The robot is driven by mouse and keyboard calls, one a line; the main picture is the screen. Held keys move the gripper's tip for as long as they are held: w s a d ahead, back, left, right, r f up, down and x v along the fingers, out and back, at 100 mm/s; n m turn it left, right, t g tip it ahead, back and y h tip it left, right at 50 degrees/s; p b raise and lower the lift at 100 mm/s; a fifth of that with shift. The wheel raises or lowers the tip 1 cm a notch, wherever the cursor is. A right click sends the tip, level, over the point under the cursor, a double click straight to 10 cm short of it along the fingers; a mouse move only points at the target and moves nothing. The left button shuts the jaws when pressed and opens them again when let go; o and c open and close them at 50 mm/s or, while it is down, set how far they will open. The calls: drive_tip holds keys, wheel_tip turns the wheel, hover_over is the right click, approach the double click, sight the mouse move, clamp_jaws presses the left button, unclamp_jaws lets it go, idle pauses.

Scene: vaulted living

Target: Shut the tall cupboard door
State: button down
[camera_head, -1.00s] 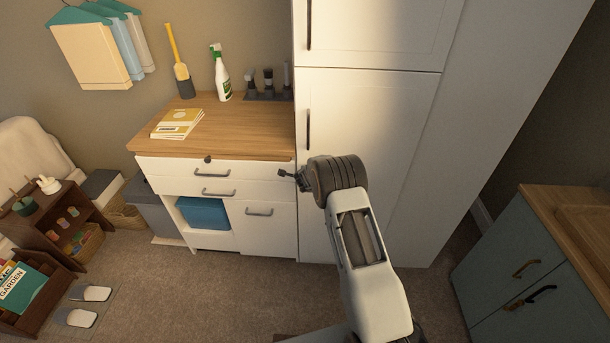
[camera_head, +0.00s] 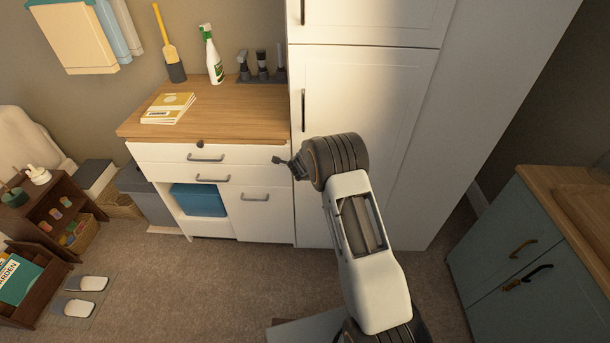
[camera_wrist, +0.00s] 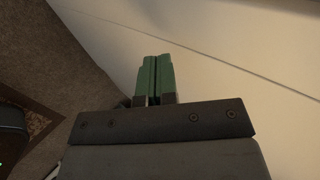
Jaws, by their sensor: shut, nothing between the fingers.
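The tall white cupboard (camera_head: 500,100) stands right of the counter. Its upper door (camera_head: 380,20) and lower door (camera_head: 390,105) both look flush with the front; no gap shows. Each has a dark upright handle near its left edge; the lower handle (camera_head: 303,110) is bare. My gripper (camera_head: 278,160) is shut and empty, pointing left in front of the drawer unit, just left of the cupboard's edge. My arm hides part of the lower door. In the wrist view the green fingertips (camera_wrist: 156,58) are together before a pale panel (camera_wrist: 240,40) with a thin dark seam; I cannot tell whether they touch.
The white drawer unit (camera_head: 265,222) with a wooden top (camera_head: 225,115) adjoins the cupboard on the left. A blue-grey cabinet (camera_head: 520,245) is at right.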

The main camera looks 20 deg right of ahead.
drive_tip(key=s+a+r+n+g+y+p, duration=0.1)
drive_tip(key=s+a+r+n+g+y, duration=0.15)
drive_tip(key=s+a+n, duration=0.35)
drive_tip(key=s+a+r+n+g+y, duration=0.15)
drive_tip(key=s+r+n, duration=0.25)
drive_tip(key=s, duration=0.4)
drive_tip(key=s+a+r+n+g+y+p, duration=0.1)
drive_tip(key=s+a+r+n+y, duration=0.2)
drive_tip(key=s, duration=0.5)
drive_tip(key=s+d+r+n+h+p, duration=0.1)
drive_tip(key=s+d+r+n, duration=0.2)
drive_tip(key=s+r, duration=0.5)
drive_tip(key=s+d+r+n+h+p, duration=0.2)
drive_tip(key=s+d+r+n, duration=0.1)
drive_tip(key=s+r+n, duration=0.3)
drive_tip(key=s+r, duration=0.2)
drive_tip(key=s, duration=0.2)
drive_tip(key=shift+d+r+h, duration=0.15)
drive_tip(key=shift+r+h, duration=0.1)
drive_tip(key=shift+h, duration=0.05)
